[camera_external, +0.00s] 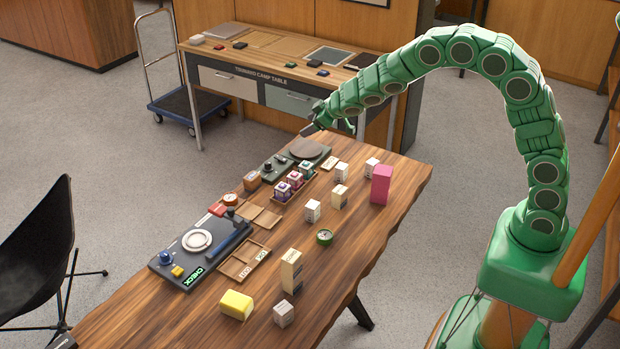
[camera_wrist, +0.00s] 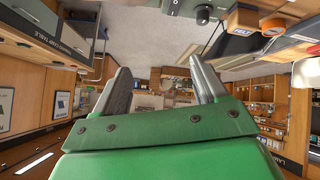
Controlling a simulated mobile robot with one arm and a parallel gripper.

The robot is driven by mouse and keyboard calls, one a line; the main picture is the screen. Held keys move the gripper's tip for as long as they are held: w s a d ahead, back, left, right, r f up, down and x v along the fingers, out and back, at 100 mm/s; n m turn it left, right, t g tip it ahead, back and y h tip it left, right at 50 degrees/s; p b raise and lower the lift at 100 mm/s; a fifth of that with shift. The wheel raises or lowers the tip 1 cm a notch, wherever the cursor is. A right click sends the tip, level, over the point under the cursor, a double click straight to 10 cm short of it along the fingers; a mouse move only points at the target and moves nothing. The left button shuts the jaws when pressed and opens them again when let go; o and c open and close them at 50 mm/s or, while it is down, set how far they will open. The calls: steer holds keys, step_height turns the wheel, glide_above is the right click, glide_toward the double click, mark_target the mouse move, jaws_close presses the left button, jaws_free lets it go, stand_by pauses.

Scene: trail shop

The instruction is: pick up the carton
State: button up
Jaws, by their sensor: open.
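Several box-shaped items stand on the wooden table, and I cannot tell which one is the carton. They include a tall pink box (camera_external: 381,185) at the far right, a tall cream-and-white box (camera_external: 291,271) near the front, and small white boxes such as one at mid-table (camera_external: 312,211) and one at the front (camera_external: 284,313). My gripper (camera_external: 312,128) hangs above the table's far end, left of the pink box and apart from all boxes. In the wrist view my gripper (camera_wrist: 160,72) has its two fingers spread with nothing between them.
The wooden table (camera_external: 190,325) also holds a yellow block (camera_external: 236,304), a green round tin (camera_external: 324,237), a device with a white dial (camera_external: 197,240), and a wooden tray (camera_external: 243,261). A camp table (camera_external: 270,77) stands behind. A black chair (camera_external: 38,245) is at the left.

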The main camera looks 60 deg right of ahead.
steer(key=s+d+f+m+g+h, duration=0.2)
steer(key=s+d+f, duration=0.15)
steer(key=d, duration=0.25)
steer(key=m+g+y, duration=0.2)
steer(key=m+g, duration=0.2)
steer(key=g, duration=0.3)
glide_above(373, 161)
steer(key=f, duration=0.5)
steer(key=shift+w+a, duration=0.2)
steer(key=shift+a, duration=0.05)
steer(key=shift+s+f, duration=0.2)
steer(key=shift+f, duration=0.3)
steer(key=shift+d+f, duration=0.15)
steer(key=shift+f, duration=3.3)
steer(key=c, duration=1.1)
steer(key=shift+o, duration=0.2)
